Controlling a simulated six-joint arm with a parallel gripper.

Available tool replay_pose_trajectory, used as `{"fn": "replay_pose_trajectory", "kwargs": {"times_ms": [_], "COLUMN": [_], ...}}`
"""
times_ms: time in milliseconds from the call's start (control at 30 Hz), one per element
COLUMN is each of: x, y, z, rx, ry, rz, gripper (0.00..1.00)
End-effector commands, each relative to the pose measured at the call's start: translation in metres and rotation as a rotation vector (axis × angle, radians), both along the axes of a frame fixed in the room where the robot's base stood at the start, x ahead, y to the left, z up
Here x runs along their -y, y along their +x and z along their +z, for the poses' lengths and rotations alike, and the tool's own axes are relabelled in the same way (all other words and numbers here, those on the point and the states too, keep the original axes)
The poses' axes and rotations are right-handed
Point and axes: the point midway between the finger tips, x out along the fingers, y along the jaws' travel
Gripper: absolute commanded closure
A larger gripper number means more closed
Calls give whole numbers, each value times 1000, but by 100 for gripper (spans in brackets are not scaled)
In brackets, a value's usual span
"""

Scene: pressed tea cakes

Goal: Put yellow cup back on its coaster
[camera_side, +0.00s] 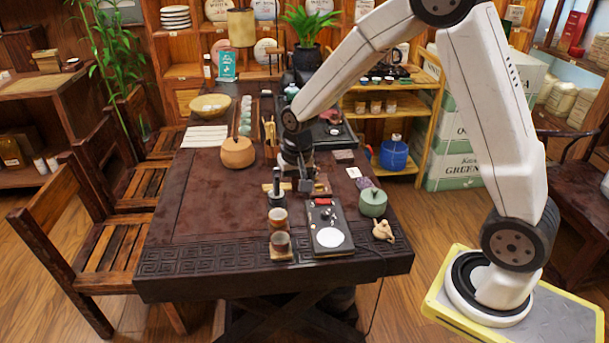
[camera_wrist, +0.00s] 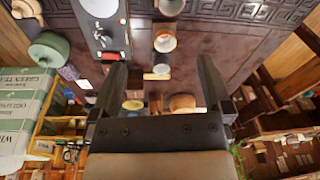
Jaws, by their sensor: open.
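The yellowish cup (camera_side: 277,218) stands upright on the dark table, behind a second, browner cup (camera_side: 280,241). In the wrist view the yellowish cup (camera_wrist: 165,42) shows its open mouth, with no coaster visible under it. A small pale wooden coaster (camera_wrist: 157,77) lies bare between my fingers in the wrist view, farther from the table's front edge than the cup. The browner cup sits on its own wooden coaster (camera_side: 280,257). My gripper (camera_side: 290,184) is open and empty, pointing down above the table behind the cups. Both fingers also show in the wrist view (camera_wrist: 160,66).
A black tray with a white disc (camera_side: 329,238) lies right of the cups. A green lidded pot (camera_side: 373,202) and a small tan teapot figure (camera_side: 383,231) stand beyond it. The table's left front is clear.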

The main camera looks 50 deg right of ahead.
Motion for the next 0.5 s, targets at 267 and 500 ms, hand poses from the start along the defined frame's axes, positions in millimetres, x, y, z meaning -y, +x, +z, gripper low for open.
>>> {"fn": "replay_pose_trajectory", "kwargs": {"times_ms": [267,500], "x": [-21,-32], "y": [-73,-128], "z": [19,22], "rx": [56,93], "ry": [-40,-75], "rz": [284,487], "gripper": [0,0]}}
